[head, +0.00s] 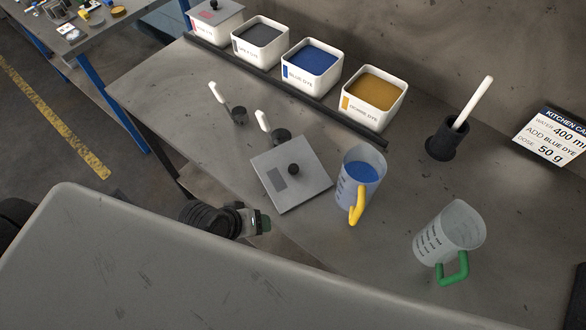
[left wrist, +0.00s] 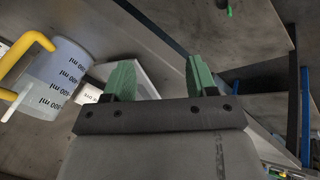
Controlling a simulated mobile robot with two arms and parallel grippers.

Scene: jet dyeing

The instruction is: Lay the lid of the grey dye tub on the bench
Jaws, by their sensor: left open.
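The grey dye tub (head: 259,57) stands open in the row at the back of the bench, with dark powder showing inside. A square grey lid (head: 313,185) with a black knob lies on the bench, left of the yellow-handled jug and apart from the tubs. My left gripper (head: 264,223) is low at the bench's front edge, just in front of the lid and apart from it. In the left wrist view its green fingers (left wrist: 158,76) are spread, with nothing held between them. My right gripper is not in view.
A jug (head: 360,172) with blue contents and a clear green-handled jug (head: 448,232) stand on the right. Two scoops (head: 238,114) (head: 279,136) are behind the lid. Blue (head: 310,72) and ochre (head: 372,100) tubs are open; the leftmost tub (head: 214,25) is lidded.

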